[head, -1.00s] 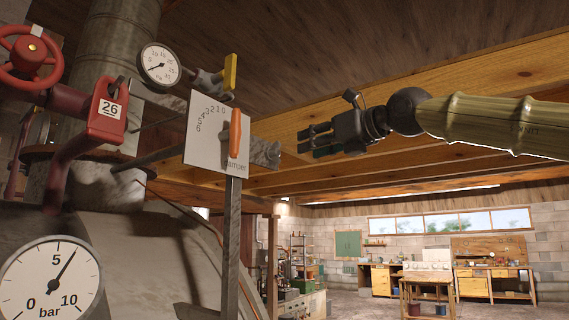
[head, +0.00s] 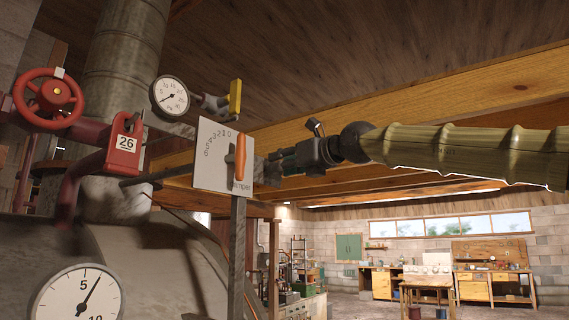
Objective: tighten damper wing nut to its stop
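The damper plate (head: 211,170) is a white card with a number scale and the word "damper", on a grey upright post (head: 238,235). An orange handle (head: 240,158) stands nearly upright in front of it. A grey metal part (head: 264,172), possibly the wing nut, juts out to the right of the plate. My gripper (head: 280,162) reaches in from the right, its fingertips at or beside this grey part. The fingers overlap it in the picture, so I cannot tell whether they touch it or how far they are apart.
A dial gauge (head: 170,96) and a yellow-handled valve (head: 234,97) are above the plate. A red handwheel (head: 50,98), a red bracket tagged 26 (head: 124,150) and a large pressure gauge (head: 80,298) are at left. Open room with benches lies behind at right.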

